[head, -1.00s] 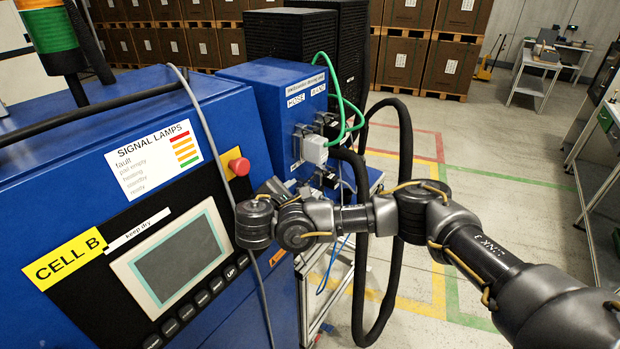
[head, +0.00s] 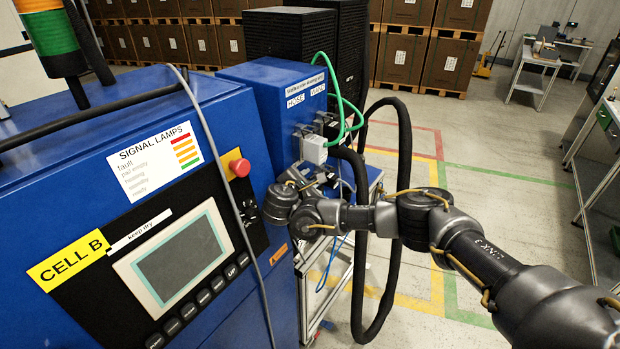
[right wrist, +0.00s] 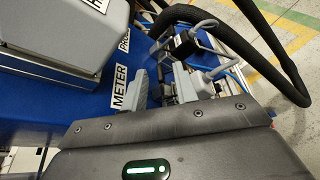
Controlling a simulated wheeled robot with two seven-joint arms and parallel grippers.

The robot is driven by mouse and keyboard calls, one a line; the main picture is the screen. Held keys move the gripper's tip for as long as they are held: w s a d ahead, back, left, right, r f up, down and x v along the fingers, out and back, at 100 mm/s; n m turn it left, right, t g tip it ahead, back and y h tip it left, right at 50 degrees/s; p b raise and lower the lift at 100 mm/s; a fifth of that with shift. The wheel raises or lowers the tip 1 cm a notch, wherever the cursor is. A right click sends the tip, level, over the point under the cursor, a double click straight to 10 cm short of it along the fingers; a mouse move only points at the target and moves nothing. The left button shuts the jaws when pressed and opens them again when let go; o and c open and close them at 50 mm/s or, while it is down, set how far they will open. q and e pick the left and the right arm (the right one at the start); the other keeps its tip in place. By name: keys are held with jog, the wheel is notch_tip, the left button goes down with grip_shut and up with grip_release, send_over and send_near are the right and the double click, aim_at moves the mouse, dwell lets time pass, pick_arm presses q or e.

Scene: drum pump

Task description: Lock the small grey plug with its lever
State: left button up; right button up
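The small grey plug (right wrist: 200,82) shows in the right wrist view just beyond my gripper body, with a pale cable leaving to the right. It sits by the METER label (right wrist: 122,88) on the blue housing. My right gripper (right wrist: 162,80) is close at the plug; its two grey fingers stand apart, with a dark part between them. Contact with the lever cannot be told. In the head view my right wrist mostly hides the small plug. My left gripper is not in view.
A thick black hose (head: 404,150) loops beside my right arm. The cell's control panel (head: 180,257) stands at left. The floor at right is open.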

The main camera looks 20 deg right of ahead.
jog(key=shift+c, duration=0.3)
grip_shut()
jog(key=shift+s+d+f+m+t+b, duration=0.25)
jog(key=shift+f+m+t+b, duration=0.7)
jog(key=shift+b, duration=2.9)
jog(key=shift+s+d+f+m+t+b, duration=0.25)
jog(key=shift+m+b, duration=1.2)
jog(key=shift+b, duration=2.35)
jog(key=shift+s+d+f+m+t+b, duration=0.2)
jog(key=shift+f+m+t+b, duration=0.75)
jog(key=shift+b, duration=2.9)
jog(key=shift+a+r+m+g+y, duration=0.1)
jog(key=shift+r+m+g+y, duration=0.15)
jog(key=shift+r+g+y, duration=0.1)
